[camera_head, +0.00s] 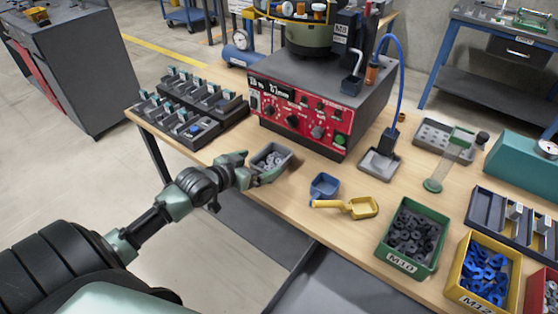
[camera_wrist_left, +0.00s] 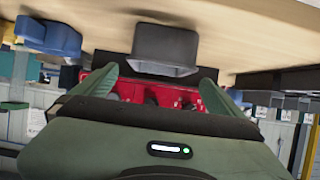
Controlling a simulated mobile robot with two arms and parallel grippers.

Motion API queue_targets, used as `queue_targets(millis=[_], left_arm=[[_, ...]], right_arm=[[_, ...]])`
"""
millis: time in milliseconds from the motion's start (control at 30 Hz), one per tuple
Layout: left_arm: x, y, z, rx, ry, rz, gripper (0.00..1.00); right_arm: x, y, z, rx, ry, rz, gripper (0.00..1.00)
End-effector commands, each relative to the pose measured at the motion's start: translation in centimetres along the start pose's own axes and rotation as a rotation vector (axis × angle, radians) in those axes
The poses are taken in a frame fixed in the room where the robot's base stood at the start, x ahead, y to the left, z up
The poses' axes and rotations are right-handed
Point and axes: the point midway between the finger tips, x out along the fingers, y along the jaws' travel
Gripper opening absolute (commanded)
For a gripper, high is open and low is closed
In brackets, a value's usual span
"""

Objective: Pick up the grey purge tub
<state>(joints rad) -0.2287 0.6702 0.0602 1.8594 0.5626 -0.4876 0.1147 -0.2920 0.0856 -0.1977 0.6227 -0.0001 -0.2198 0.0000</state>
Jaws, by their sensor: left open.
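The grey purge tub (camera_head: 286,162) stands on the near edge of the wooden bench, below the red control box, with grey parts inside. In the left wrist view the tub (camera_wrist_left: 165,48) shows as a dark grey box ahead of the jaws. My left gripper (camera_head: 261,169) is open at the tub's near left side. In the wrist view its two green fingers (camera_wrist_left: 158,78) are spread wide, with the tub in line between them. Whether a finger touches the tub I cannot tell. My right gripper is not in view.
Black sorting trays (camera_head: 187,132) are at left. A green bin (camera_head: 437,236) and a yellow bin (camera_head: 455,286) stand at right.

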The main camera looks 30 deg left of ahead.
Motion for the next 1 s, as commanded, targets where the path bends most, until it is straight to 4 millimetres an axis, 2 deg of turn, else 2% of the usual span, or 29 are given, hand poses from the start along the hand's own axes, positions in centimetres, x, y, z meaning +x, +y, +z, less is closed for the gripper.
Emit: queue_targets(millis=[267, 500, 633, 833, 867, 1000], left_arm=[[3.1, 0.0, -0.3, -0.002, 0.001, -0.001, 1.00], [6.6, 0.1, -0.5, -0.003, 0.001, 0.000, 1.00], [7.5, 0.1, -0.5, -0.001, 0.000, 0.000, 1.00], [7.5, 0.1, -0.4, 0.000, 0.000, 0.000, 1.00], [7.5, 0.1, -0.4, 0.000, 0.000, 0.000, 0.94], [7.5, 0.1, -0.4, 0.000, 0.000, 0.000, 0.56]], right_arm=[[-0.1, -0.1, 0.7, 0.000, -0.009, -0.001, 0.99], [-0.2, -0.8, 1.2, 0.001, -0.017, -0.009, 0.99], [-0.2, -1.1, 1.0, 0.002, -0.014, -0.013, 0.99], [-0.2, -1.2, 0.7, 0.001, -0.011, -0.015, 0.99], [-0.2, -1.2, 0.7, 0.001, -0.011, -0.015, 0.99], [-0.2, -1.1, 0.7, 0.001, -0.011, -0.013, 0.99]])
